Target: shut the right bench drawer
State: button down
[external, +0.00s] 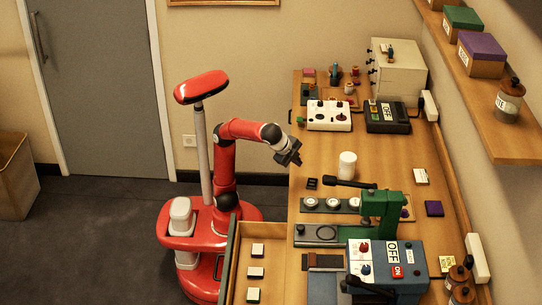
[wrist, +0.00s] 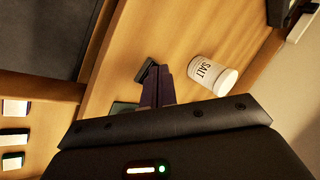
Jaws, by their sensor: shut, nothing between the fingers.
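The right bench drawer (external: 232,260) stands pulled out from the bench's front edge, at the bottom of the external view. Several small white-topped blocks (external: 256,272) lie in it. In the wrist view part of the open drawer (wrist: 40,88) shows at the left, with the blocks in it. My gripper (external: 295,160) is shut and empty, above the bench's front edge and well beyond the drawer, not touching it. Its fingers (wrist: 160,85) show closed together in the wrist view. The drawer's near end is cut off by the picture edge.
A white salt jar (external: 347,166) stands on the bench near my gripper, with a small black object (external: 312,183) closer to the front edge. A green press (external: 380,215) and a blue box (external: 400,265) stand beside the drawer.

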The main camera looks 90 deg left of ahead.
jog(key=s+d+m+t, duration=0.3)
jog(key=s+d, duration=0.3)
jog(key=d, duration=0.4)
jog(key=s+d+m+t, duration=0.25)
jog(key=s+d, duration=0.35)
jog(key=d, duration=0.4)
jog(key=s+d+r+m+t+h+b, duration=0.1)
jog(key=s+d+m+t+h, duration=0.15)
jog(key=s, duration=1.25)
jog(key=s+d+r+m+t+h+b, duration=0.15)
jog(key=s+d+t, duration=0.25)
jog(key=s, duration=1.1)
notch_tip(320, 180, down, 25)
jog(key=w, duration=1.4)
jog(key=shift+f+p, duration=0.15)
jog(key=shift+p, duration=0.25)
jog(key=shift+w, duration=0.15)
